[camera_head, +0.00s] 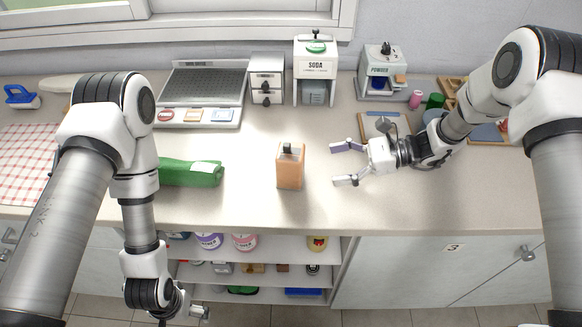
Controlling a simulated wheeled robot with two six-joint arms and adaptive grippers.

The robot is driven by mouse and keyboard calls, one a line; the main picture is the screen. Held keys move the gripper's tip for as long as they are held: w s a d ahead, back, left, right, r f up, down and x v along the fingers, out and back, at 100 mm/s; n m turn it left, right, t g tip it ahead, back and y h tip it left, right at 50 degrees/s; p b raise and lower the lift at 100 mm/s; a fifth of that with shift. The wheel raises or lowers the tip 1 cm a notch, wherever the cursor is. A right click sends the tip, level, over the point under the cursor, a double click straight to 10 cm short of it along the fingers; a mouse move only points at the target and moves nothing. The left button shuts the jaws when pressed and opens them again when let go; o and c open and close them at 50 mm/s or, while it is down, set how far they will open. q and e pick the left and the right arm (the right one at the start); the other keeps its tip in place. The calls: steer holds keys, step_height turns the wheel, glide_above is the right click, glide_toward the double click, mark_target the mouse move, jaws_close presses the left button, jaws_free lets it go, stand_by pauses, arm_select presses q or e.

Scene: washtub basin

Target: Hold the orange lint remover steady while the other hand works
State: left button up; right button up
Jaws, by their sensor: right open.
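The orange lint remover (290,170) stands upright on the counter near the middle, with a dark part on its top. My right gripper (346,163) is open just to its right, its two fingers pointing left toward it. A gap of bare counter lies between the fingertips and the lint remover, and nothing is between the fingers. My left gripper (200,313) hangs low in front of the counter at the bottom of the picture. It is seen small and at an angle, so its opening cannot be made out.
Behind stand a grey drying rack (205,88), a small drawer unit (266,83), a soda dispenser (316,65) and a powder dispenser (383,72). A checkered cloth (22,165) lies far left. The counter's front middle is bare.

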mark_target(295, 171)
steer(key=shift+a+f, duration=0.1)
steer(key=shift+a, duration=0.25)
steer(key=b+x, duration=0.2)
steer(key=x, duration=0.7)
steer(key=shift+a+f, duration=0.1)
steer(key=shift+a, duration=0.1)
steer(key=c, duration=0.8)
steer(key=shift+c, duration=0.2)
